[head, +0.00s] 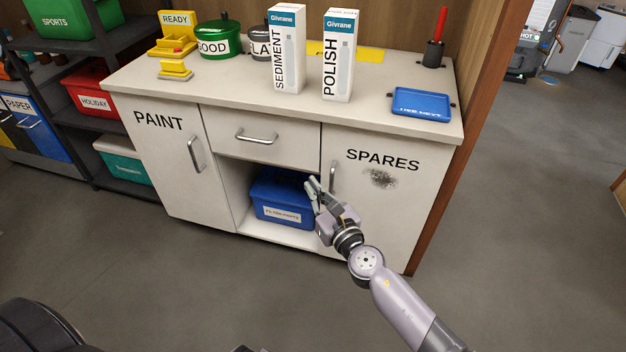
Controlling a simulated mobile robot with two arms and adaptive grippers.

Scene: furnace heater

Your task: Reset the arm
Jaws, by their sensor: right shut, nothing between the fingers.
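My right arm reaches in from the lower right of the head view. Its gripper (314,187) is shut and empty. It appears in front of the cabinet's open lower bay, by the left edge of the SPARES door (390,205) and its upright handle. The SPARES door looks shut. A blue bin (283,197) with a label stands in the open bay, just left of the gripper in the picture. I cannot tell whether the gripper touches the handle or the bin. My left gripper is not in view.
The cabinet top (225,90) holds a SEDIMENT box (287,50), a POLISH box (338,55), a green GOOD container (220,42), yellow trays and a blue tray (421,104). The PAINT door (165,165) is shut. Shelves with bins stand left. Floor in front is clear.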

